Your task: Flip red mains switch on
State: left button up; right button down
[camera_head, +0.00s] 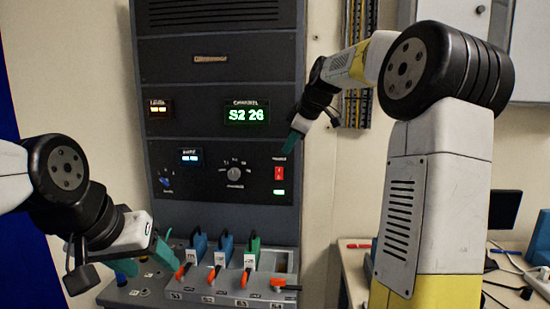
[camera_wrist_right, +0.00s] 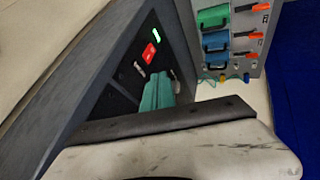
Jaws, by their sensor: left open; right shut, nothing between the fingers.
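The red mains switch (camera_head: 279,173) sits at the right side of the dark rack's lower panel, with a lit green indicator (camera_head: 279,192) just below it. In the right wrist view the red switch (camera_wrist_right: 149,52) and the green light (camera_wrist_right: 156,33) show on the slanted panel beyond the fingers. My right gripper (camera_head: 294,139) is shut and empty, in front of the panel, above and slightly right of the switch in the head view. Its teal fingers also show in the wrist view (camera_wrist_right: 158,92). My left gripper (camera_head: 147,261) is open and empty at lower left, near the sloping console.
The dark rack (camera_head: 220,70) carries a lit green display (camera_head: 247,114) and a round knob (camera_head: 234,172). Below, a console holds several blue and green handled plugs (camera_head: 226,250) with orange levers. A desk with a monitor (camera_head: 505,213) stands at right.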

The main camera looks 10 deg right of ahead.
jog(key=v, duration=0.3)
jog(key=shift+w+d+r, duration=0.1)
jog(key=shift+w, duration=0.1)
jog(key=s+a+f+m, duration=0.1)
jog(key=s+f+m, duration=0.3)
jog(key=s, duration=0.7)
jog(key=s+a+f+m, duration=0.1)
jog(key=s+f+m, duration=0.3)
jog(key=s, duration=0.7)
jog(key=s+a+f+m+h, duration=0.1)
jog(key=s+f+m, duration=0.3)
jog(key=s, duration=0.7)
notch_tip(320, 180, down, 3)
jog(key=shift+a+r+m, duration=0.2)
jog(key=shift+a+m, duration=0.1)
jog(key=shift+a, duration=0.15)
